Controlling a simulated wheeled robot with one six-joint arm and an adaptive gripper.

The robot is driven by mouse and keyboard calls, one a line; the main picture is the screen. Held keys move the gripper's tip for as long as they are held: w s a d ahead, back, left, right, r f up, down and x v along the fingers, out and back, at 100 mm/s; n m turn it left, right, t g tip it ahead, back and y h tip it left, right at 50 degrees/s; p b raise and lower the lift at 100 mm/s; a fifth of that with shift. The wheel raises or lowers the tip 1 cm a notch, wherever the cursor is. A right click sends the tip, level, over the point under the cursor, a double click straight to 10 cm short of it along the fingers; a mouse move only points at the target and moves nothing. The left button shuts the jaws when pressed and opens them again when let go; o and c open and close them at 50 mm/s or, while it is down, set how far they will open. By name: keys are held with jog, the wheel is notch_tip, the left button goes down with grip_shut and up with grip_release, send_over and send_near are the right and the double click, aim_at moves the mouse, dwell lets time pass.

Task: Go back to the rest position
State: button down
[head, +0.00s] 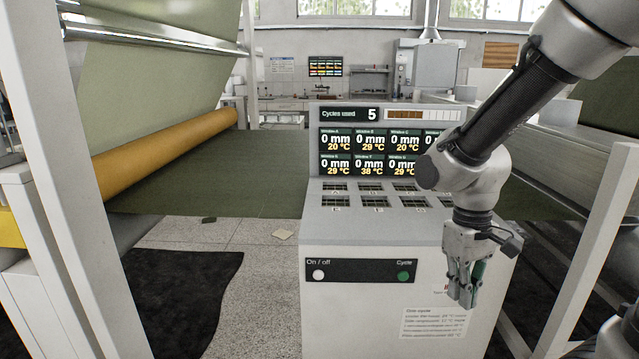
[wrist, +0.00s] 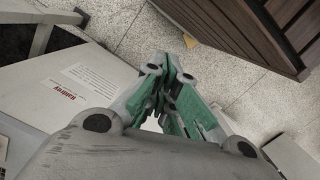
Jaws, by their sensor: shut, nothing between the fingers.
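My gripper (head: 464,292) hangs from my arm at the right of the head view, fingers pointing down. It is in front of the right part of the white control cabinet (head: 345,325), apart from the Cycle button. In the wrist view my gripper's green-padded fingers (wrist: 176,72) are shut with nothing between them. The cabinet has a white On / off button (head: 318,275) and a green Cycle button (head: 403,276). Its display (head: 366,150) reads "Cycles used 5" and shows several window readings, the right ones partly hidden by my arm.
A machine with an orange roller (head: 165,142) and a green sheet (head: 215,175) stands at the left. A dark mat (head: 180,290) lies on the floor in front. A brown slatted box (wrist: 265,30) shows in the wrist view. White posts frame both sides.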

jog(key=s+d+r+m+t, duration=0.2)
jog(key=s+d+r+t, duration=0.1)
jog(key=d+r, duration=0.2)
jog(key=s+d+r+m+t, duration=0.1)
jog(key=s+d+r, duration=0.3)
jog(key=r, duration=0.5)
jog(key=shift+d+r+m+t, duration=0.35)
jog(key=shift+d+m+t, duration=0.05)
jog(key=shift+t, duration=0.5)
